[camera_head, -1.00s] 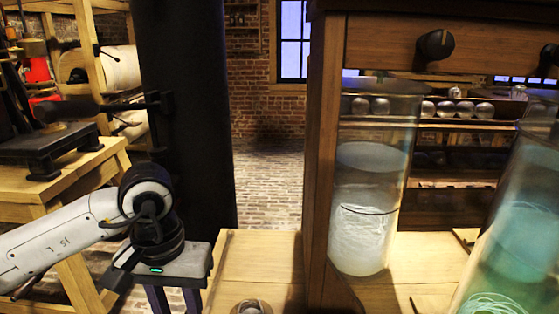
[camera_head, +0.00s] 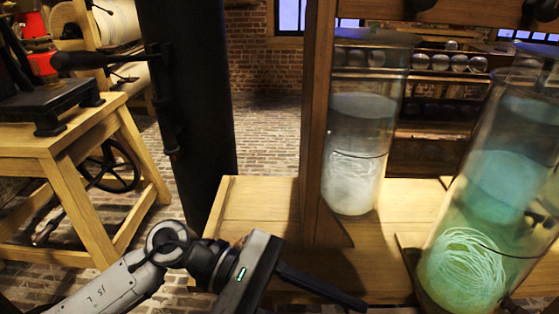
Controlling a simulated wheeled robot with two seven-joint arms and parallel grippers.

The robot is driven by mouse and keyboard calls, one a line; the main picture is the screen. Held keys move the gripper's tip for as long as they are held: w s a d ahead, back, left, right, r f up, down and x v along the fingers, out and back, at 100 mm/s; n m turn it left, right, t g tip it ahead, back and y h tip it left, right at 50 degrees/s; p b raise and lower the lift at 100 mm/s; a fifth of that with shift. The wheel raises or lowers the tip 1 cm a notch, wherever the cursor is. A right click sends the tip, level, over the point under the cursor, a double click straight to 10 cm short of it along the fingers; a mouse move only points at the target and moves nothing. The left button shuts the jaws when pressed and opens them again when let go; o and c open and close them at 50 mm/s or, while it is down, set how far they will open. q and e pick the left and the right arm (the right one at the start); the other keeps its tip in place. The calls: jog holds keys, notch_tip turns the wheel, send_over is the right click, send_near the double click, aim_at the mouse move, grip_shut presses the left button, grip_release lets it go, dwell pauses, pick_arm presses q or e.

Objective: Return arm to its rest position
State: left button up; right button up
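My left arm (camera_head: 120,280) comes in from the lower left, and its wrist is bent so the gripper (camera_head: 322,287) points right and slightly down. The gripper is low over the front of the wooden bench, in front of the clear jar. One dark finger shows; the other is hidden or out of frame, so I cannot tell its opening or whether it holds anything. A clear glass jar (camera_head: 357,120) with pale coils stands upright on the bench. A greenish jar (camera_head: 480,210) with coiled strands appears tilted at the right. My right gripper is not in view.
The wooden bench (camera_head: 255,208) has a bare left end beside an upright wooden post (camera_head: 316,110). A thick black column (camera_head: 190,100) stands behind my arm. A wooden stand (camera_head: 60,140) with a dark machine is at the left. Brick floor (camera_head: 265,125) is open between them.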

pick_arm(q)
jog(key=w+a+r+n+t+h+p, duration=0.1)
jog(key=w+r+n+t+h, duration=0.25)
jog(key=n+t, duration=0.55)
jog(key=w+a+r+n+t+h, duration=0.1)
jog(key=w+r+n+t+h, duration=0.25)
jog(key=n, duration=0.95)
jog(key=w+a+f+n+t+y+p, duration=0.1)
jog(key=w+a+f+n+t+y, duration=0.45)
jog(key=n, duration=0.55)
jog(key=w+a+f+n+t+y, duration=0.2)
jog(key=a+f+n+t+y, duration=0.2)
jog(key=a+f+n+y, duration=0.45)
jog(key=s+a+f+n+g+y, duration=0.2)
jog(key=s+f+n, duration=0.6)
jog(key=f, duration=0.4)
jog(key=s+a+f+n+g+y, duration=0.3)
jog(key=s+f+n+g, duration=0.3)
jog(key=s+f+n, duration=0.3)
notch_tip(320, 180, down, 3)
jog(key=shift+a+r+n+p, duration=0.15)
jog(key=shift+a+n+p, duration=0.35)
jog(key=shift+a, duration=0.4)
